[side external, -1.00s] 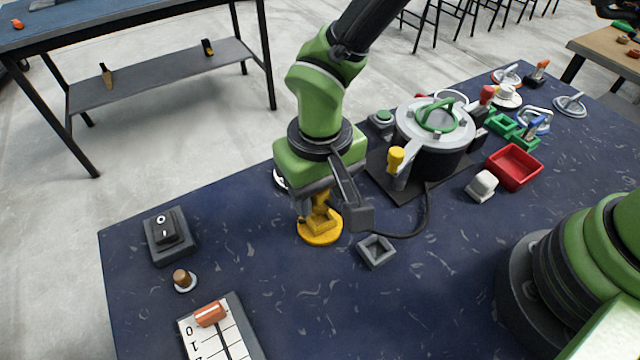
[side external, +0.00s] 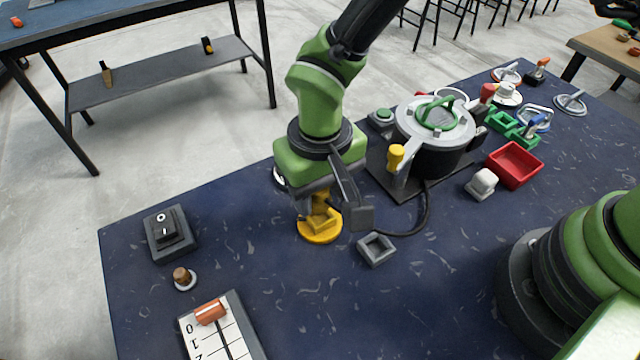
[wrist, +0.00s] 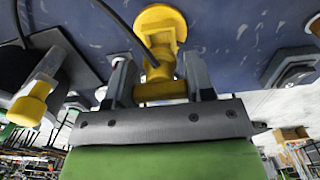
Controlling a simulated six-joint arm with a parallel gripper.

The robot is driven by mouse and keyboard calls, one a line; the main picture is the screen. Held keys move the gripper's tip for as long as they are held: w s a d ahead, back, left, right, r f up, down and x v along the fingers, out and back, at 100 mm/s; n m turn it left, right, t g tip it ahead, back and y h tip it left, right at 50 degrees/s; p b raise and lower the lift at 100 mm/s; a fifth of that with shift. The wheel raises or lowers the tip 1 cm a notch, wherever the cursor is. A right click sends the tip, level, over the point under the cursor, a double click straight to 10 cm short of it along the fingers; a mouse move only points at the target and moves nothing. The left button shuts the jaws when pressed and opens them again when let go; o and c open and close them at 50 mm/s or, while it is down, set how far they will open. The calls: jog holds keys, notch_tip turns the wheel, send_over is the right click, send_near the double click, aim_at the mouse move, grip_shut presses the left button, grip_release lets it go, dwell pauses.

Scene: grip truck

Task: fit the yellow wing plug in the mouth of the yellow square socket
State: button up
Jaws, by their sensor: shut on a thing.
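My gripper (side external: 335,208) points down over the yellow square socket (side external: 320,235), which has a round yellow base on the blue table. It is shut on the yellow wing plug (side external: 319,205), right above or at the socket's mouth. In the wrist view the plug (wrist: 160,90) sits between the two fingers (wrist: 158,75), its narrower end toward the yellow socket (wrist: 165,20). The fingers and plug hide the mouth, so I cannot tell whether the plug is inside it or only over it.
A grey square socket (side external: 376,249) stands just right of the yellow base. A pot (side external: 440,150) with a yellow knob (side external: 396,157) and a cable is behind right. A switch box (side external: 170,232) and a brown knob (side external: 182,278) stand left. The front middle of the table is clear.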

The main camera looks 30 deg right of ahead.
jog(key=shift+f, duration=0.15)
jog(key=shift+f, duration=0.3)
jog(key=shift+f, duration=0.15)
dwell(0.3)
jog(key=shift+f, duration=0.3)
jog(key=shift+f, duration=0.45)
dwell(1.0)
jog(key=o, duration=1.3)
jog(key=shift+o, duration=0.2)
jog(key=shift+r, duration=3.75)
